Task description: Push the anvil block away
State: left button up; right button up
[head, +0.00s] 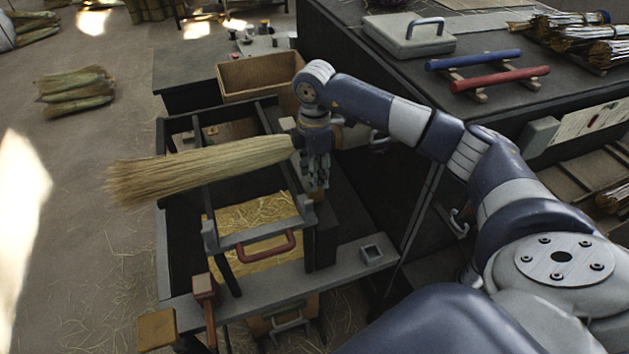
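My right gripper (317,190) points down over the right side of the dark bench frame. Its fingers look close together, but I cannot tell whether they are shut or hold anything. A dark upright block (325,242) stands just below the fingertips, at the right end of the bar with the red handle; it may be the anvil block, but I cannot be sure. A straw broom head (195,170) lies across the frame, its narrow end beside the gripper. I cannot tell if they touch. My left gripper is out of view.
A grey ledge (270,310) with a small square socket (371,254) runs along the front. A red-brown mallet-like tool (205,292) is at its left. A wooden bin (258,76) stands behind. The dark cabinet (400,130) closes off the right side.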

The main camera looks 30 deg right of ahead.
notch_tip(320, 180, up, 8)
jog(key=shift+r, duration=0.15)
dwell(0.6)
